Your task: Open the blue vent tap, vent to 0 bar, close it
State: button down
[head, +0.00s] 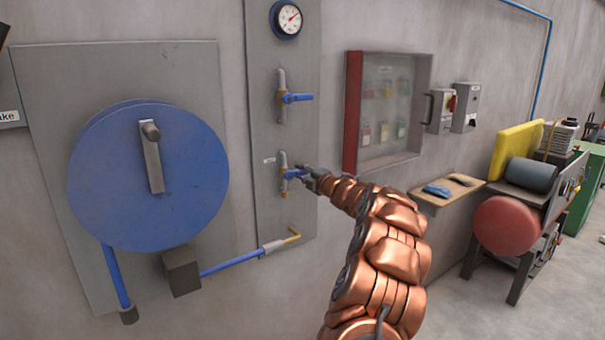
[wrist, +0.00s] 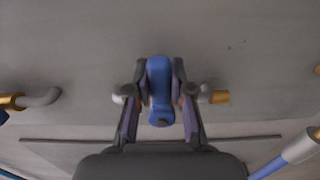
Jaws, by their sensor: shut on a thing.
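A lower blue tap (head: 291,174) sits on a short vertical pipe on the grey wall panel. My gripper (head: 306,174) is shut on its blue handle, which also shows between the two fingers in the wrist view (wrist: 159,78). The handle lies crosswise to its pipe. A second blue tap (head: 297,98) sits higher on the panel, its handle also crosswise, with nothing touching it. A small label beside the lower tap is too small to read. The round pressure gauge (head: 286,18) is at the panel top. Its needle seems to point up and right; the numbers are unreadable.
A large blue disc with a crank (head: 150,175) is on the left. A red-framed glass cabinet (head: 390,110) and grey switch boxes (head: 440,110) are to the right. A wooden shelf (head: 445,192) and a machine with a red drum (head: 507,225) stand further right.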

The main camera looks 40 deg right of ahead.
jog(key=shift+f+n+b, duration=0.1)
jog(key=shift+n+b, duration=0.2)
jog(key=shift+b, duration=0.8)
jog(key=shift+r+n+b, duration=0.3)
jog(key=shift+n+b, duration=0.5)
jog(key=shift+b, duration=0.3)
jog(key=n+b, duration=0.1)
jog(key=b, duration=0.1)
jog(key=r+n+b, duration=0.1)
jog(key=shift+a+r+n+b, duration=0.15)
jog(key=shift+a+n+b, duration=0.05)
jog(key=shift+n+b, duration=0.2)
jog(key=shift+a+r+n+b, duration=0.15)
jog(key=shift+r+n+b, duration=0.25)
jog(key=shift+n+b, duration=0.1)
jog(key=c, duration=1)
grip_release()
